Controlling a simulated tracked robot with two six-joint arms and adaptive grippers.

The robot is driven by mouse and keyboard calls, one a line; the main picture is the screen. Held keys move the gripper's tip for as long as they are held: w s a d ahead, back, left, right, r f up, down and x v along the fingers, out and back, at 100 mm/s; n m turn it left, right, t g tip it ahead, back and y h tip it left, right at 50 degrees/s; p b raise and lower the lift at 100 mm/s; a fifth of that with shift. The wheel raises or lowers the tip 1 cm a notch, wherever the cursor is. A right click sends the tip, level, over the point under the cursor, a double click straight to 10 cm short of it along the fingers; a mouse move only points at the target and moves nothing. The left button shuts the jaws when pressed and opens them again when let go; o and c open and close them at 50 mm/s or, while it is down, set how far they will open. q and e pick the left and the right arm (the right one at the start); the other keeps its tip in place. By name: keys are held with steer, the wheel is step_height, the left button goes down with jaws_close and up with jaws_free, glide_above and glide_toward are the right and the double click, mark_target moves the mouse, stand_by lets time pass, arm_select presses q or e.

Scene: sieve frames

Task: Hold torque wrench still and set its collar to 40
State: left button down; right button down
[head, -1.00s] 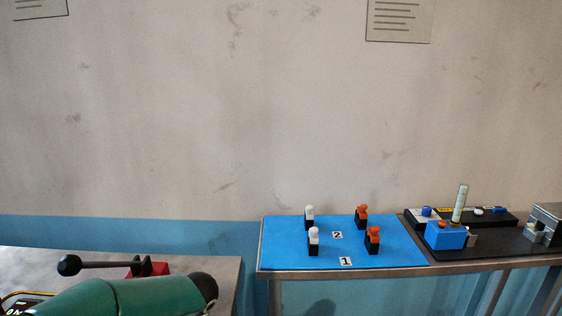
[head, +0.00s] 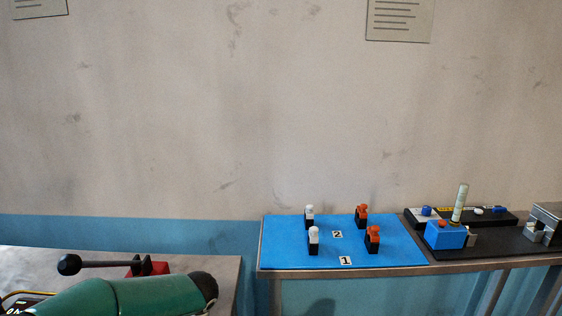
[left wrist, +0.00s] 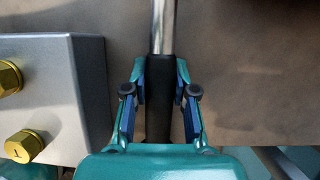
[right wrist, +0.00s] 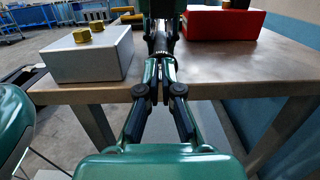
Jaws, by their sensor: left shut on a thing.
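In the left wrist view, the torque wrench (left wrist: 162,28) shows as a silver shaft with a black grip (left wrist: 158,95). My left gripper (left wrist: 160,85) is shut on this grip, one finger on each side. In the right wrist view, a ridged collar (right wrist: 158,53) lies just beyond the tips of my right gripper (right wrist: 158,75). The right fingers are close together and in line with the wrench. I cannot tell whether they touch or hold it. My left gripper's green body shows above the collar there. No scale reading is legible. The head view shows neither gripper's fingertips.
A grey metal block (right wrist: 93,55) with brass bolts stands beside the wrench on the table (right wrist: 200,75), with a red block (right wrist: 222,23) on the other side. A blue mat (head: 340,262) with white and orange pieces lies on a separate bench. The table's front edge is near my right gripper.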

steer(key=d, duration=0.6)
stand_by(0.4)
arm_select(q)
steer(key=c, duration=0.8)
jaws_free()
steer(key=shift+c, duration=0.2)
